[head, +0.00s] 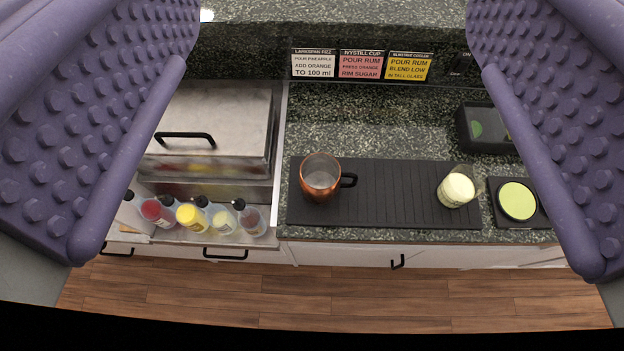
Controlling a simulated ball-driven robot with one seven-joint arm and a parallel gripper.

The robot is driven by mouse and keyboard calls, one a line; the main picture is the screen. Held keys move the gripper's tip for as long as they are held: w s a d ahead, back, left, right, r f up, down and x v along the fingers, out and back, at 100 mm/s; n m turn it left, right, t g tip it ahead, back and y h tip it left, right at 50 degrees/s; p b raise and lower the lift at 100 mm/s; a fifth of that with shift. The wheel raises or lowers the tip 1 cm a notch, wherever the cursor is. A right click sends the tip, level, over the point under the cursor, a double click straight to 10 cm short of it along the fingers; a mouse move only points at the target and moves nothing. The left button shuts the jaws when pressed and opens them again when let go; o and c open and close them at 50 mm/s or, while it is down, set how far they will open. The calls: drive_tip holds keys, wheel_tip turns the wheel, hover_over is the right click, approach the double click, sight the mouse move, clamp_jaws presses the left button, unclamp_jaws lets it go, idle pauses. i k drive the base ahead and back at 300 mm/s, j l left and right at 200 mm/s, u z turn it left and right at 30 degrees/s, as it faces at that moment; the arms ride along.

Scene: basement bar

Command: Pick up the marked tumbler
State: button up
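A small clear glass (457,188) with pale cream contents, the only tumbler-like thing in view, stands near the right end of a black ribbed mat (395,190) on the counter. I cannot make out a mark on it. A copper mug (320,178) with a black handle stands at the mat's left end. My gripper (335,262) is wide open and empty. Its purple studded fingers fill the left and right sides of the picture, with the glass and mug in the gap between them, apart from both fingers.
Several squeeze bottles (193,216) stand in a steel rail at left, before a lidded steel bin (215,125). A dark square holder with a yellow-green disc (517,200) lies right of the glass. A black caddy (482,129) stands behind. Recipe cards (360,65) line the back ledge.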

sight(465, 182)
drive_tip(key=z, duration=0.85)
drive_tip(key=u, duration=0.65)
drive_tip(key=l+u, duration=0.25)
drive_tip(key=u, duration=0.25)
drive_tip(key=i+l+u, duration=0.1)
drive_tip(key=l+u, duration=0.2)
drive_tip(key=u, duration=0.2)
drive_tip(key=l+u, duration=0.25)
drive_tip(key=u, duration=0.25)
drive_tip(key=k+l+u, duration=0.1)
drive_tip(key=l, duration=0.25)
drive_tip(key=k+l, duration=0.1)
drive_tip(key=l, duration=0.2)
drive_tip(key=k+l+u, duration=0.15)
drive_tip(key=l, duration=0.2)
drive_tip(key=l+u, duration=0.1)
drive_tip(key=l, duration=0.2)
drive_tip(key=k, duration=0.05)
